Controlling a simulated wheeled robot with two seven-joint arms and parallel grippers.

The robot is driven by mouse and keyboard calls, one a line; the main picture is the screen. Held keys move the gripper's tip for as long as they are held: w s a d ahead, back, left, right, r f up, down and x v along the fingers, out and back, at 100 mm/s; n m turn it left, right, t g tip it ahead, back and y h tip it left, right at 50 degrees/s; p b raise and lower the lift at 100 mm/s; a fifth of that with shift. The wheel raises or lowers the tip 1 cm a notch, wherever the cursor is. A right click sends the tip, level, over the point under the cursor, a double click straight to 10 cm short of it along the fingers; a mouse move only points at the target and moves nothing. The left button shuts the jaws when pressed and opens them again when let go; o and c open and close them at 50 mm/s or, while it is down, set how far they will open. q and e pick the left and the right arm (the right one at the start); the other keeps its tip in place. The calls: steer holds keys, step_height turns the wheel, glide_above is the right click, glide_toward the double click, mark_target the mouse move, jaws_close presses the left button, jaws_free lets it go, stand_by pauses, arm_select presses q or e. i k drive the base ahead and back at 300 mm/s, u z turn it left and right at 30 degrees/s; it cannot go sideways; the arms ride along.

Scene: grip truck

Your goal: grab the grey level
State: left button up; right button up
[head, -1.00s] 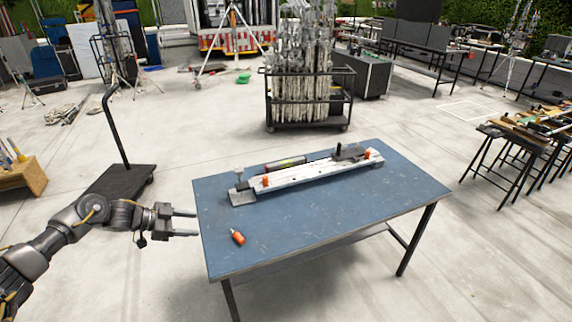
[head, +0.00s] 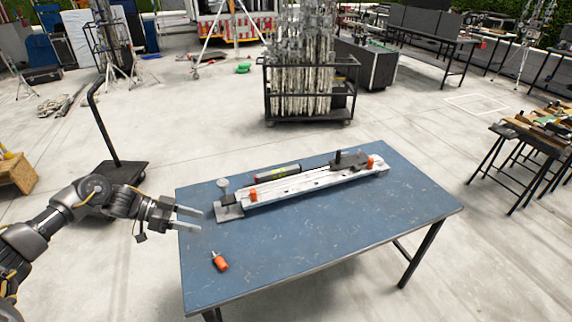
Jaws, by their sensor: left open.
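A dark grey bar with a yellow-green patch and reddish end, which looks like the grey level (head: 278,172), lies on the blue table (head: 340,240) near its back edge. A long pale rail (head: 315,184) with orange pieces lies just in front of it and partly hides its lower side. My left gripper (head: 198,219) is open and empty at the table's left edge. Its fingers point right, to the left of the rail and apart from the level. My right gripper is out of view.
A grey metal stand (head: 228,202) is at the rail's left end and a dark block (head: 348,160) near its right end. A small orange tool (head: 219,261) lies at the front left. The table's front right is clear. A black cart (head: 118,174) stands behind my left arm.

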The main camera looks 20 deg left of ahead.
mark_target(292, 170)
steer(key=i, duration=1.4)
